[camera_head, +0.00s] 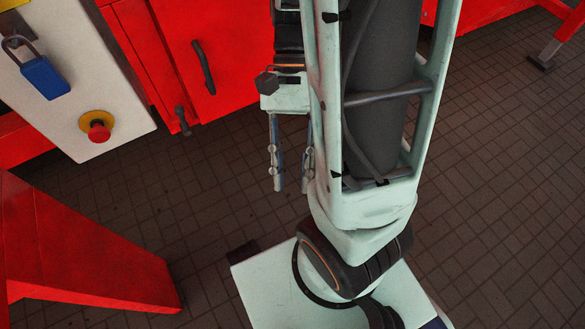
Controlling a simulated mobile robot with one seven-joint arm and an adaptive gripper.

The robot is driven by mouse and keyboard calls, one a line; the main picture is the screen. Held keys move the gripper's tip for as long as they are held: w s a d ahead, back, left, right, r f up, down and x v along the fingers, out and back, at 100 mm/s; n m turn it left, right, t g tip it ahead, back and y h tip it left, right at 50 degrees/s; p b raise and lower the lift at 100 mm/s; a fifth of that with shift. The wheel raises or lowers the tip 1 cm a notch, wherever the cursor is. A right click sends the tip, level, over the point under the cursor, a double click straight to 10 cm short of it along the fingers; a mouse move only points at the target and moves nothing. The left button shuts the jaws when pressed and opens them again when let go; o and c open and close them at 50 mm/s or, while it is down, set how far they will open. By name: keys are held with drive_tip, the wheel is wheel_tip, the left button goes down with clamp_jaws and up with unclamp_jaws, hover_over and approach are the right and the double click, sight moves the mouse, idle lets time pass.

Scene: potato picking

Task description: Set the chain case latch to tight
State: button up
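The red case (165,45) is at the upper left, with a closed-looking front panel. A dark curved handle (204,67) is on that panel. A small dark latch-like lever (182,121) hangs at the panel's lower left edge; I cannot tell whether it is set tight or loose. My gripper (291,183) points down, to the right of the case and apart from the lever. Its two fingers are spread, with nothing seen between them. My arm hides part of the case's right side.
A pale control panel (65,110) at the left carries a blue padlock (45,77) and a red stop button (98,131) on yellow. A red slanted beam (85,250) fills the lower left. The brown tiled floor (510,170) is clear at the right.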

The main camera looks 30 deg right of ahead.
clamp_jaws()
drive_tip(key=w+d+f+n+h, duration=0.2)
drive_tip(key=w+n+h, duration=0.35)
drive_tip(key=h, duration=0.75)
drive_tip(key=n+t+p, duration=0.1)
drive_tip(key=n+t, duration=1.2)
drive_tip(key=t, duration=0.9)
approach(182, 119)
drive_tip(key=s+a, duration=0.3)
drive_tip(key=a, duration=0.3)
drive_tip(key=s+d+b+x, duration=0.1)
drive_tip(key=d+b+x, duration=0.1)
drive_tip(key=x, duration=1)
drive_tip(key=shift+r+y+b, duration=0.3)
drive_tip(key=shift+r+b, duration=0.1)
drive_tip(key=shift+b, duration=0.15)
